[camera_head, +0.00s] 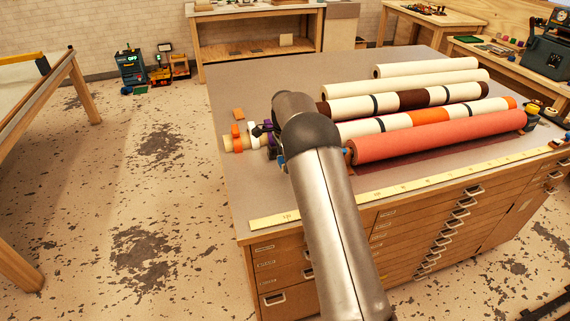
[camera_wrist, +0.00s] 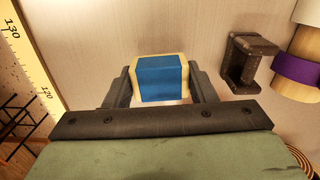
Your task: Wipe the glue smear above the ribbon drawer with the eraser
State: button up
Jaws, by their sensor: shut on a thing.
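In the wrist view the eraser (camera_wrist: 161,78), a blue block with cream edges, sits between the two dark fingers of my gripper (camera_wrist: 158,86). The fingers are shut on its left and right sides, over the pale worktop (camera_wrist: 90,35). Whether the eraser touches the worktop is unclear. In the head view my arm hides most of the gripper and the eraser. The wooden cabinet under the worktop has several drawers (camera_head: 281,265) with pale labels and handles. The labels are too small to read, so I cannot tell which is the ribbon drawer. I cannot make out a glue smear.
A yellow measuring strip (camera_head: 420,186) runs along the worktop's front edge. Several long rolls, including a red one (camera_head: 440,136), lie to the right of my arm. A dark bracket (camera_wrist: 243,62) and a purple-banded roll (camera_wrist: 297,70) are right of the eraser.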

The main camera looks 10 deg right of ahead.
jog(key=shift+r+p, duration=1.3)
jog(key=shift+r, duration=1.15)
jog(key=shift+f, duration=0.1)
